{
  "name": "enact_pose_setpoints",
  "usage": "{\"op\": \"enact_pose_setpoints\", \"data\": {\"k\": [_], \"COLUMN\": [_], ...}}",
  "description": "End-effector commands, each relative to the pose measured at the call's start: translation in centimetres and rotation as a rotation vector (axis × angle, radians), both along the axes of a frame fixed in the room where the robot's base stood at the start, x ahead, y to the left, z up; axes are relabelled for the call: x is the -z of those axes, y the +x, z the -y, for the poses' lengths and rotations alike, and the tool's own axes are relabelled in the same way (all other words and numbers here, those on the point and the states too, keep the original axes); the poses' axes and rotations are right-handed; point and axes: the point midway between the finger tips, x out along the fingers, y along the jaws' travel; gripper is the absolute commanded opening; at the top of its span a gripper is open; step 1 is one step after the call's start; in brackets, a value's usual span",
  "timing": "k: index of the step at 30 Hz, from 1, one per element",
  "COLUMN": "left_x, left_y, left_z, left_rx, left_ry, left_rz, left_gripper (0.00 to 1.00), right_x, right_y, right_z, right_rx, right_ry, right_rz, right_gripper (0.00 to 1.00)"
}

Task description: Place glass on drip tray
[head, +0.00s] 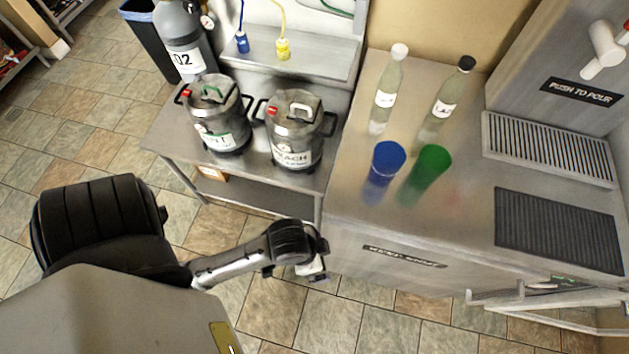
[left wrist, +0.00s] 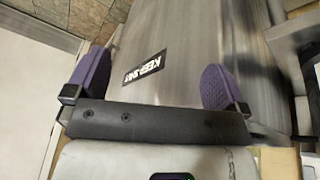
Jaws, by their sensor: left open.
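A blue glass (head: 384,165) and a green glass (head: 430,168) stand next to each other on the steel counter. A grey slatted drip tray (head: 548,148) lies at the right, below the white tap. My left gripper (head: 314,270) is in front of the counter's left front corner, apart from both glasses. In the left wrist view, the left gripper's purple fingers (left wrist: 152,85) are spread with nothing between them, facing the steel front with its black label (left wrist: 145,68). My right gripper does not show.
Two clear bottles with a white cap (head: 387,90) and a black cap (head: 447,98) stand behind the glasses. A dark ribbed mat (head: 558,231) lies in front of the drip tray. Two steel kegs (head: 217,118) (head: 294,130) stand on the lower bench. The counter's front middle is clear.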

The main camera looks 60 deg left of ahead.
Motion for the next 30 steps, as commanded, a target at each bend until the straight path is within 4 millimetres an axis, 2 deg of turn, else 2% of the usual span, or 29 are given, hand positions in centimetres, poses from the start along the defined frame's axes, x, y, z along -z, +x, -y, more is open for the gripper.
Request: {"op": "enact_pose_setpoints", "data": {"k": [1,3,9,24,30], "left_x": [0.1,0.1,0.0,-0.1,-1.9], "left_y": [-1.2,-2.2,-3.8,-3.9,-3.9], "left_z": [-1.4,-3.0,-5.4,-5.5,-5.5], "left_rx": [-0.042,-0.087,-0.151,-0.155,-0.154], "left_ry": [0.026,0.061,0.115,0.119,0.118], "left_rz": [-0.007,-0.009,-0.012,-0.012,-0.012], "left_gripper": [1.0,1.0,1.0,1.0,1.0], "right_x": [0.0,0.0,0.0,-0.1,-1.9], "right_y": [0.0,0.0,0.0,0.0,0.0], "right_z": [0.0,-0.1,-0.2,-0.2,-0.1], "right_rx": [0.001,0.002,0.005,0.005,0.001], "right_ry": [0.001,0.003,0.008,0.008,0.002], "right_rz": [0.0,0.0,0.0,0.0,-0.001], "right_gripper": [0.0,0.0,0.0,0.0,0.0]}}
